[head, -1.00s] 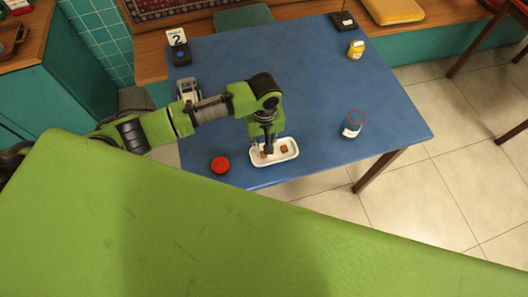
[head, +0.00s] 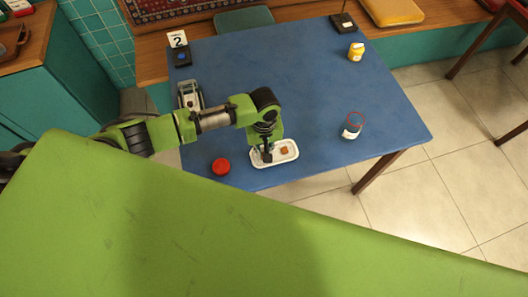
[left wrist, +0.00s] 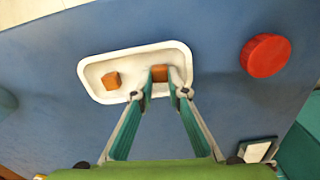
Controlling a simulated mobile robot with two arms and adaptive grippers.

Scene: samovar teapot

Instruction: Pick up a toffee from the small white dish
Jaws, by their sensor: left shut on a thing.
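The small white dish (head: 295,157) lies near the front edge of the blue table. It also shows in the left wrist view (left wrist: 90,70). My left gripper (head: 267,160) points down into the dish's left part. In the left wrist view its fingertips (left wrist: 160,84) are shut on a brown toffee (left wrist: 160,73), still at the dish. A second toffee (left wrist: 111,80) lies loose in the dish, apart from the fingers; it shows in the head view too (head: 284,149). My right gripper is not in view.
A red round object (head: 221,166) lies left of the dish. A glass jar (head: 352,125) stands to the right, a yellow jar (head: 356,51) farther back. The table's middle is clear.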

